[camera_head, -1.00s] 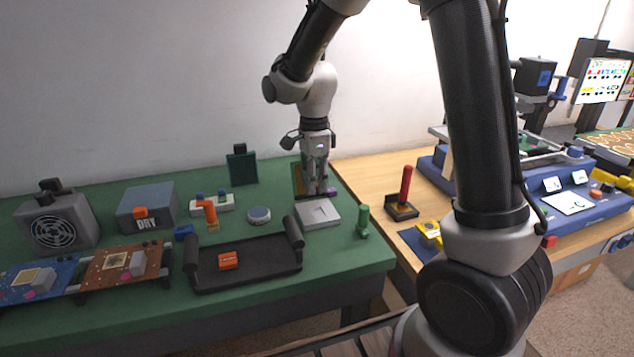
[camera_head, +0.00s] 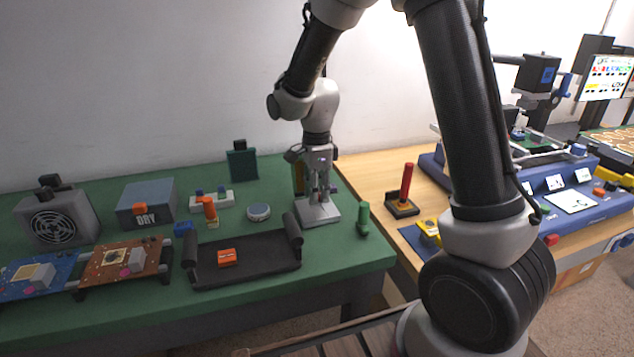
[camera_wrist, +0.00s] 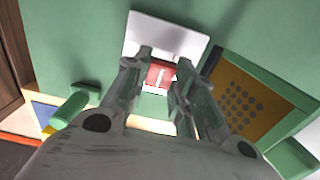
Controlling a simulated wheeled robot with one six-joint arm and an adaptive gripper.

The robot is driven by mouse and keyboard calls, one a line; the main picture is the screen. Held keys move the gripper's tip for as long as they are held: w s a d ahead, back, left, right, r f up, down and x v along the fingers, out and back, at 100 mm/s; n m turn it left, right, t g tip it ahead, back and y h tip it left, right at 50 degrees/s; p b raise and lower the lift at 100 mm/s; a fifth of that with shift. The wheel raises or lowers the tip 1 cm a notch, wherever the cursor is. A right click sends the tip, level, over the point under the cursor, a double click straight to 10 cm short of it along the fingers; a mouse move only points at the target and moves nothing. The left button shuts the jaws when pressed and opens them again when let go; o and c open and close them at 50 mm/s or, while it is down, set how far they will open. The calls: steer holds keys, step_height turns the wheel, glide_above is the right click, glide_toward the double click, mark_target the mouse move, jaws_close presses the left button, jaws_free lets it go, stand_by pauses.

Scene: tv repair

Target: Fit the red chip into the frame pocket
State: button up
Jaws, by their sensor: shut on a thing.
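The red chip (camera_wrist: 160,76) shows in the wrist view between the two fingers of my gripper (camera_wrist: 163,70), which is shut on it. A pale mark shows on the chip's face. The pale grey frame block (camera_wrist: 140,38) lies behind and around the chip in that view. In the head view the frame block (camera_head: 318,215) lies flat on the green table, and my gripper (camera_head: 320,197) points straight down over it. The chip cannot be made out in the head view. The fingers hide much of the pocket, so I cannot tell whether the chip touches it.
A yellow-brown dotted panel (camera_wrist: 245,100) with a green edge stands close beside my gripper. A green peg (camera_head: 363,219) stands right of the frame block. A black tray (camera_head: 245,276) with an orange piece (camera_head: 227,258) lies to the left. A round grey disc (camera_head: 258,212) is nearby.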

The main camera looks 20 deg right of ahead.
steer(key=shift+f, duration=0.7)
steer(key=shift+f, duration=0.75)
stand_by(0.9)
steer(key=shift+r, duration=0.1)
steer(key=shift+r, duration=0.4)
steer(key=shift+f, duration=0.35)
stand_by(1.5)
steer(key=shift+r, duration=0.3)
stand_by(0.5)
steer(key=shift+f, duration=0.45)
stand_by(0.9)
steer(key=shift+r, duration=0.2)
